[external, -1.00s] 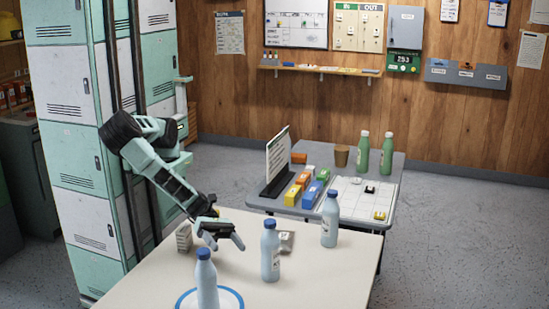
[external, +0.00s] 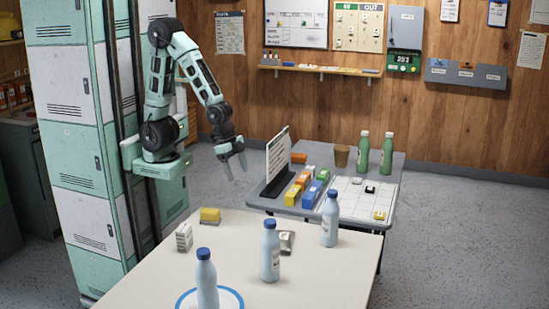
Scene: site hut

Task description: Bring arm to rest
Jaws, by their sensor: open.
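My gripper (external: 236,168) is open and empty. It hangs with its fingers pointing down, above and behind the far edge of the near table (external: 321,276). My arm is raised and bent, with its elbow high beside the lockers. The gripper is left of the upright sign board on the far table and touches nothing that I can see.
The near table holds blue-capped bottles (external: 270,252), (external: 329,218), (external: 206,281), the last on a blue-ringed disc. A yellow block (external: 210,215), a white box (external: 184,237) and a silver packet (external: 287,241) lie there too. The far table (external: 391,208) holds a sign (external: 278,157), coloured boxes and green bottles (external: 363,153).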

